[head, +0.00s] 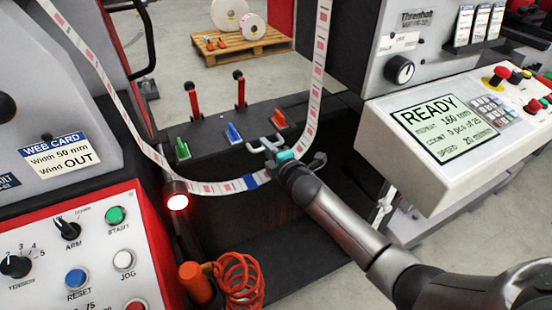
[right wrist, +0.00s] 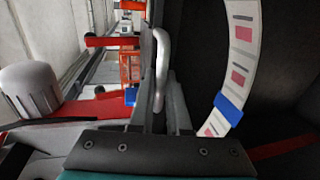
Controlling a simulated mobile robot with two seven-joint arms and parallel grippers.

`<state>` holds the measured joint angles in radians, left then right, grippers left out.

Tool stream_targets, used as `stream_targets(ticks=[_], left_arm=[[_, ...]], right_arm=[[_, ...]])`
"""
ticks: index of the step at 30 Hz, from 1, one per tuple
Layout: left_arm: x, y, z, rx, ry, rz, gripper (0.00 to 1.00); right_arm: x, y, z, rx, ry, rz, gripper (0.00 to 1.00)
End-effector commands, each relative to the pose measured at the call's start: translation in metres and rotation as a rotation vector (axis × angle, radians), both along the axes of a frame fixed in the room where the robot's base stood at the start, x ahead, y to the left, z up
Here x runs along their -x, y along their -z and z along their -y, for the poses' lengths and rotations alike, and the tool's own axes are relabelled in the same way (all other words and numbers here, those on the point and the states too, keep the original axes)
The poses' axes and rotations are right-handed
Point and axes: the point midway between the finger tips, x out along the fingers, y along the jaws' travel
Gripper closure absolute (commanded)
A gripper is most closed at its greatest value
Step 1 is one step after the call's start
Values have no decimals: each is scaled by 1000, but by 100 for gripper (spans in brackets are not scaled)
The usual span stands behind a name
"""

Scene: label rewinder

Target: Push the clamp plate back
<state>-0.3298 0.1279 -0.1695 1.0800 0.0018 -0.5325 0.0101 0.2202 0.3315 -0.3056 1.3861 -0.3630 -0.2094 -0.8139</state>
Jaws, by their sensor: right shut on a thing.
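My right gripper (head: 272,150) reaches in from the lower right to the dark bench between the two machine halves. Its jaws are shut on a pale metal U-shaped handle (head: 258,148), which looks to be the clamp plate's handle. In the right wrist view the handle (right wrist: 162,65) stands between the fingers. The clamp plate itself is mostly hidden, and I cannot make out its edges. The printed label web (head: 215,187) loops down just in front of the gripper, with a blue tape patch (head: 250,182) on it. My left gripper is not in view.
Green (head: 183,149), blue (head: 234,132) and orange (head: 279,119) pieces sit on the dark bench. Two red levers (head: 193,102) (head: 240,90) stand behind. A lit red lamp (head: 177,199) and a red coiled hose (head: 238,275) are at lower left. The READY panel (head: 437,127) is right.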

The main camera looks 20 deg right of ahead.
Motion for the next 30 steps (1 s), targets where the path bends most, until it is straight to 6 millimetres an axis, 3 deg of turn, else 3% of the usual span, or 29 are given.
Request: stream_targets(ticks=[6, 19, 20, 21, 27, 30], left_arm=[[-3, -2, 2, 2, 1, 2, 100], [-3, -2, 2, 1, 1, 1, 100], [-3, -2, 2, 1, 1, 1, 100], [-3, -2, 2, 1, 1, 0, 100], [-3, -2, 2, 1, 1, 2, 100], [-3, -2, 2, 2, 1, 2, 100]], right_arm=[[-11, -1, 0, 0, 2, 1, 100], [-14, -2, 0, 0, 2, 3, 100], [-14, -2, 0, -1, 2, 3, 83], [-14, -2, 0, -1, 2, 4, 78], [-14, -2, 0, -1, 1, 4, 56], [-14, -3, -1, -1, 1, 5, 55]])
